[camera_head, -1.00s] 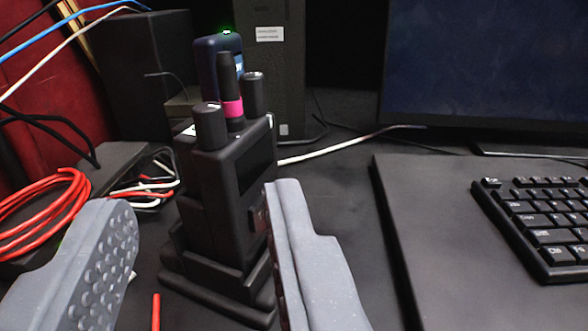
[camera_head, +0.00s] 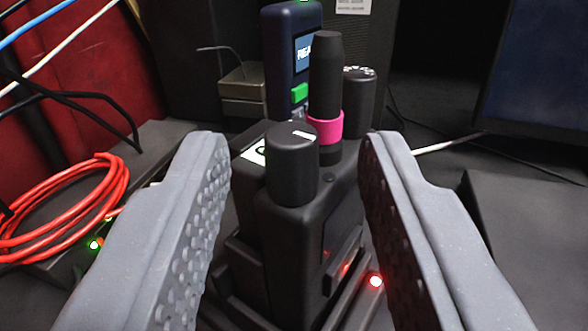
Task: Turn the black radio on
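The black radio (camera_head: 292,240) stands upright in a dark base, straight ahead between my fingers. On its top are a round black knob with a white mark (camera_head: 292,160), a thick antenna with a pink band (camera_head: 325,90), and a second knob with white markings (camera_head: 359,98) behind. A red light (camera_head: 375,281) glows low at its right. My gripper (camera_head: 295,150) is open, with one grey finger on each side of the radio's top. It holds nothing. I cannot tell whether either finger touches the radio.
A dark blue device (camera_head: 291,60) with a screen and green button stands behind the radio. A coil of red cable (camera_head: 70,215) lies at left, near a green light. Loose cables run at upper left. A monitor (camera_head: 535,75) and a dark raised surface (camera_head: 530,215) are at right.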

